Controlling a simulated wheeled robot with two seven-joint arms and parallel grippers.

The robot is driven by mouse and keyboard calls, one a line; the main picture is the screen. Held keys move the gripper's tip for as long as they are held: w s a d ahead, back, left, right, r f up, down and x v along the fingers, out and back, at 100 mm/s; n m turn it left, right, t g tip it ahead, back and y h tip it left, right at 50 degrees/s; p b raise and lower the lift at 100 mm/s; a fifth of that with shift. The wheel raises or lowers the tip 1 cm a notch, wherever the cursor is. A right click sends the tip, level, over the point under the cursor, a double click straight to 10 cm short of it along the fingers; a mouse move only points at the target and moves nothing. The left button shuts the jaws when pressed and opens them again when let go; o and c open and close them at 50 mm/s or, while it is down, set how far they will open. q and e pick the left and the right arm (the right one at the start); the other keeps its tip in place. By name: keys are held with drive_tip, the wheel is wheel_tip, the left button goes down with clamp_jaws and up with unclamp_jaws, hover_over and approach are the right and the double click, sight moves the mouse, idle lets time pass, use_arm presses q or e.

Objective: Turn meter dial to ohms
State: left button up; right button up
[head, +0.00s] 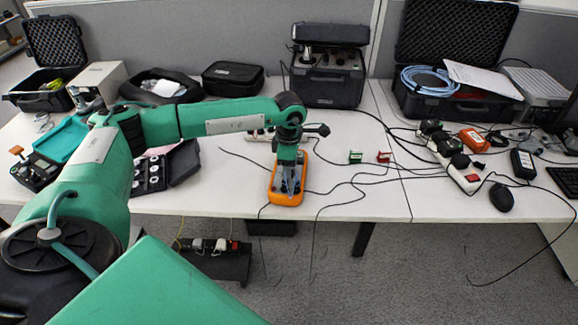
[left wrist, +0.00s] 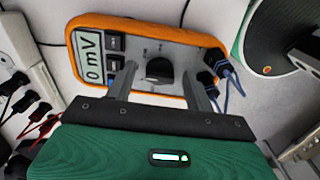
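The orange multimeter (head: 287,198) lies on the white table near its front edge. The dial's pointer direction is hard to make out. My left gripper (head: 290,188) points down over the meter. In the left wrist view its two grey fingers (left wrist: 162,74) stand apart on either side of the dial. No clear contact shows. Dark plugs with blue leads (left wrist: 222,66) sit at the meter's end. My right gripper is out of view.
Black cables (head: 350,180) run across the table around the meter. A small green block (head: 355,157) and a red one (head: 383,157) stand to its right. A black case with small parts (head: 152,174) is to the left. A power strip (head: 462,176) and mouse (head: 501,197) are further right.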

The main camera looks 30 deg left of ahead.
use_arm(q)
wheel_tip(320, 180, up, 14)
drive_tip(key=shift+b, duration=0.35)
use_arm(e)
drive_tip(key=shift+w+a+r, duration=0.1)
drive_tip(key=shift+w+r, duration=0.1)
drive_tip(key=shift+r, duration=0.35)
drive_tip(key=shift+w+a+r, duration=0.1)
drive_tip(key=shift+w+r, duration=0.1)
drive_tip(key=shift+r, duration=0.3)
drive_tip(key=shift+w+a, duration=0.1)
use_arm(q)
wheel_tip(320, 180, down, 13)
drive_tip(key=n+p, duration=0.5)
drive_tip(key=n, duration=0.4)
drive_tip(key=n+p, duration=0.6)
drive_tip(key=n, duration=0.3)
drive_tip(key=shift+s+r+p, duration=0.15)
drive_tip(key=shift+r+p, duration=0.05)
drive_tip(key=shift+p, duration=0.1)
drive_tip(key=shift+f, duration=0.65)
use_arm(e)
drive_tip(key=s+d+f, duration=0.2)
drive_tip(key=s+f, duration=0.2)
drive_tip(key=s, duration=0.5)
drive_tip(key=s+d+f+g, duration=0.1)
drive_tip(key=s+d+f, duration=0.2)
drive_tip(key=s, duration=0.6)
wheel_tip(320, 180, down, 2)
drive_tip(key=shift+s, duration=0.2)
